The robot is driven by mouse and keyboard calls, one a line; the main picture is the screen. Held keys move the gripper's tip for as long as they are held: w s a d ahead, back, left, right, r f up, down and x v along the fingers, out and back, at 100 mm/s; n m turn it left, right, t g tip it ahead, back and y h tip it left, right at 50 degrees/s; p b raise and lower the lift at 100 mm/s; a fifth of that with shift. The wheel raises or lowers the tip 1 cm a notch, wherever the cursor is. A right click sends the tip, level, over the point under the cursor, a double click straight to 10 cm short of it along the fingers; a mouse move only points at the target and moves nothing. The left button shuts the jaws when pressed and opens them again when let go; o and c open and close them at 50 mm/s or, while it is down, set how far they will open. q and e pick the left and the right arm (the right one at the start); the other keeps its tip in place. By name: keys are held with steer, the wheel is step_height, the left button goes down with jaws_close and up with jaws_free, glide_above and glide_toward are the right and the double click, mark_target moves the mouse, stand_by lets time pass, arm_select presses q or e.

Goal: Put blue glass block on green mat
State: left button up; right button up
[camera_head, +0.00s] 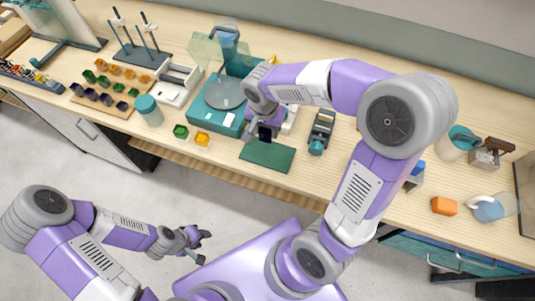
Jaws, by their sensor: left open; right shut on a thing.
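The green mat (267,156) lies flat near the table's front edge, with its top bare. My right gripper (264,127) is just above the mat's back edge, shut on a small dark blue block (265,133), which I take as the blue glass block. The fingers hide part of the block, and I cannot tell whether it touches the mat. My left gripper (197,243) is open and empty, low in front of the table and away from the mat.
A green block (180,131) and an amber block (202,139) lie left of the mat. A teal device with a round plate (223,94) stands behind them. A teal-lidded jar (149,110) is further left. An orange block (444,206) lies at the right.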

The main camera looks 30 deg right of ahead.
steer(key=shift+d+f+m, duration=0.15)
steer(key=shift+d+m, duration=0.05)
steer(key=shift+m, duration=0.2)
step_height(320, 180, down, 9)
steer(key=b, duration=0.2)
steer(key=shift+b, duration=0.35)
steer(key=shift+f, duration=0.15)
steer(key=shift+f, duration=0.15)
steer(key=o, duration=0.9)
steer(key=shift+o, duration=0.2)
